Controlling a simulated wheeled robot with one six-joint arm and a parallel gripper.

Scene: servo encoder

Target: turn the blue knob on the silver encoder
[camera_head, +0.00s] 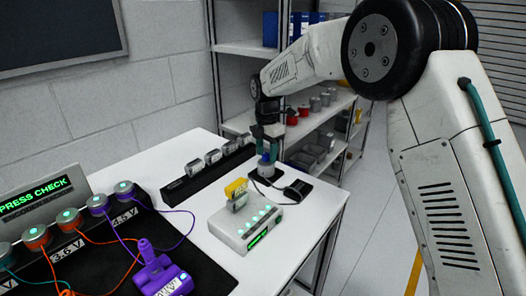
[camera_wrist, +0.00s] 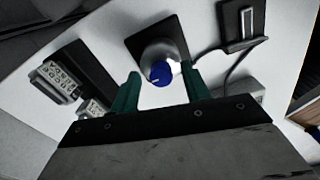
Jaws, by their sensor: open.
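The silver encoder (camera_head: 266,170) stands on a small black base near the far right of the white table, with its blue knob (camera_head: 264,159) on top. In the wrist view the blue knob (camera_wrist: 160,73) shows a white mark and sits on the silver body (camera_wrist: 161,49). My gripper (camera_head: 267,143) is directly above the encoder, pointing down. In the wrist view its green fingers (camera_wrist: 160,88) are open, one on each side of the knob with gaps visible. I cannot tell exactly how high the fingertips are.
A black device (camera_head: 297,190) is cabled beside the encoder. A white box with a yellow part (camera_head: 246,228) stands in front. A black rack (camera_head: 205,164) lies left of the encoder. Metal shelves (camera_head: 318,140) stand behind the table. Purple and orange wires cross the near left.

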